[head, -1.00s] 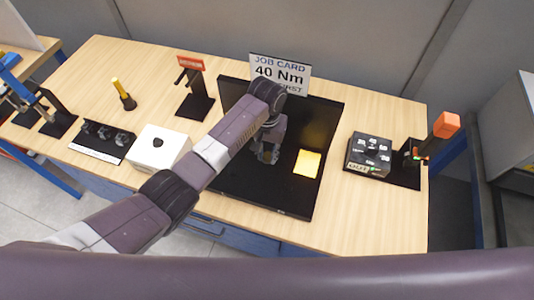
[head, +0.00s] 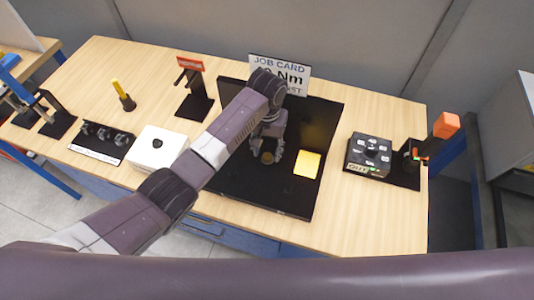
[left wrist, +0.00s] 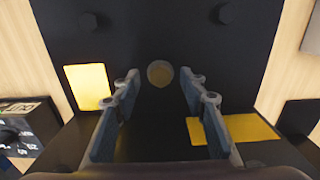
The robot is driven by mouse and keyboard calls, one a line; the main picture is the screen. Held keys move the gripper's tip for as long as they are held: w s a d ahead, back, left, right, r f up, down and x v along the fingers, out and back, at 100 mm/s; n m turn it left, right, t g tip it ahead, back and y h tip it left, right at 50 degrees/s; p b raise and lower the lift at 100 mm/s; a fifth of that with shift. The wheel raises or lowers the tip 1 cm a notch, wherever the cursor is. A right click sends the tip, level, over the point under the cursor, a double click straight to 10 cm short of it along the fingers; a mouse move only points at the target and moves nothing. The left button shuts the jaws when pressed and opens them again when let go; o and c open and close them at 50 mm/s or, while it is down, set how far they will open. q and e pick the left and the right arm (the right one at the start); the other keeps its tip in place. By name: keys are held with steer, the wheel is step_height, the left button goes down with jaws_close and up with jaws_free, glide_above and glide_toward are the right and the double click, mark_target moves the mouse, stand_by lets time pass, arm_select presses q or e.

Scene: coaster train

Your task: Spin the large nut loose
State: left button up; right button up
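A round tan, brass-looking piece (left wrist: 160,73), seemingly the large nut, sits on the black fixture (head: 240,185). In the head view the round piece (head: 267,157) shows just below my left gripper (head: 266,151). My left gripper is open. In the left wrist view its two fingers (left wrist: 160,105) stand wide apart on either side of the round piece, with clear gaps and no visible contact. The exact height of the fingertips over it is hard to tell. My right gripper does not show.
A yellow pad (head: 307,164) lies on the fixture right of the gripper. The job card (head: 280,70) stands behind, partly covered by my arm. The front right table is clear.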

mark_target(267, 157)
arm_select(q)
step_height(267, 157, up, 10)
steer(key=shift+f, duration=0.2)
stand_by(0.4)
